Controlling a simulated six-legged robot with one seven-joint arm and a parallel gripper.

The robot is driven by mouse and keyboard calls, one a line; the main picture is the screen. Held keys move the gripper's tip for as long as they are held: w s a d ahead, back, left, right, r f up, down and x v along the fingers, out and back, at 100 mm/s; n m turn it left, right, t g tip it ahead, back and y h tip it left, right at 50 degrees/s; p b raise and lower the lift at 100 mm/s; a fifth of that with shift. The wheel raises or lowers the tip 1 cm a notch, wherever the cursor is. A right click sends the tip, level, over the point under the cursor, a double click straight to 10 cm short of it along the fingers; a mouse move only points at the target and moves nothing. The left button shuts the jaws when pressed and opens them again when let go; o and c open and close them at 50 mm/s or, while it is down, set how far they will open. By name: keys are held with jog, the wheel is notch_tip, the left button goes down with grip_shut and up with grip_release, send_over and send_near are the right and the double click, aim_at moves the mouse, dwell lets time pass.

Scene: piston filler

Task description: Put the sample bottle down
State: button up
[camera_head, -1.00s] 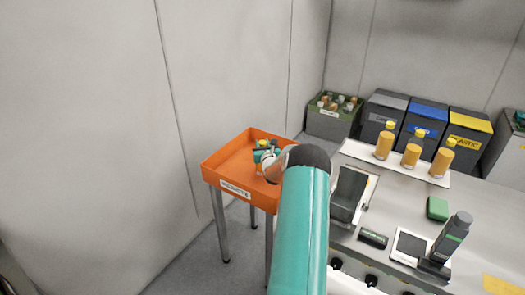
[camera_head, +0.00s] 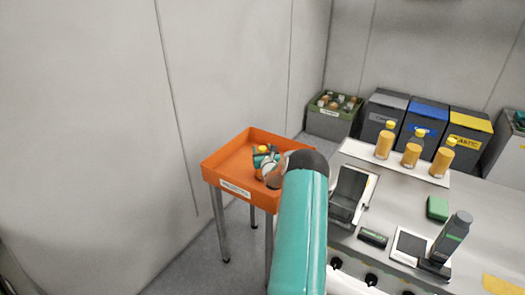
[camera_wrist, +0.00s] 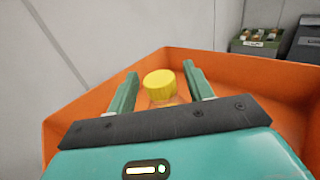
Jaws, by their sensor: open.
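The sample bottle (camera_wrist: 160,88) has a yellow cap and an orange-toned body, and it is in the orange tray (camera_wrist: 70,113). In the wrist view it stands between the two green fingers of my gripper (camera_wrist: 158,85), with a gap on each side of the cap. My gripper is open. In the head view the yellow cap (camera_head: 263,149) shows at my gripper (camera_head: 264,158), inside the orange tray (camera_head: 228,180). My teal arm hides the tray's right front part. The bottle's base is hidden, so its contact with the tray floor cannot be seen.
Several orange bottles with yellow caps (camera_head: 412,152) stand on the bench at right. A green crate of bottles (camera_head: 335,118) and several bins (camera_head: 430,118) stand behind. A grey wall is close behind the tray. The tray's left side is clear.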

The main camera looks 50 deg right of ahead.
jog(key=v, duration=0.7)
jog(key=shift+s+a, duration=0.15)
jog(key=shift+s, duration=0.05)
jog(key=w+a+r+n+t+y, duration=0.2)
jog(key=w+a+r+n+y, duration=0.3)
jog(key=a, duration=0.3)
jog(key=w+a+r+n+t+y, duration=0.25)
jog(key=w+a+r+n, duration=0.25)
jog(key=a+r, duration=0.25)
jog(key=a+r+n+g+y, duration=0.2)
jog(key=a+r+n+y, duration=0.15)
jog(key=a, duration=0.55)
jog(key=a+r+n+g+y, duration=0.15)
jog(key=a+n+y, duration=0.3)
jog(key=a, duration=0.45)
jog(key=a+r+n+g+y, duration=0.1)
jog(key=a+r+n+y, duration=0.3)
jog(key=a, duration=0.5)
jog(key=s+a+r+n+g+h, duration=0.1)
jog(key=s+a+r+n+g, duration=0.2)
jog(key=s+a+n+g, duration=0.9)
jog(key=s+a+n+t+h, duration=0.2)
jog(key=s+n, duration=0.3)
jog(key=s, duration=0.4)
jog(key=s+a+n+t+h, duration=0.1)
jog(key=s+n+h, duration=0.4)
jog(key=s, duration=0.5)
jog(key=shift+s+a+t, duration=0.15)
jog(key=shift+a+t, duration=0.25)
jog(key=shift+a, duration=0.5)
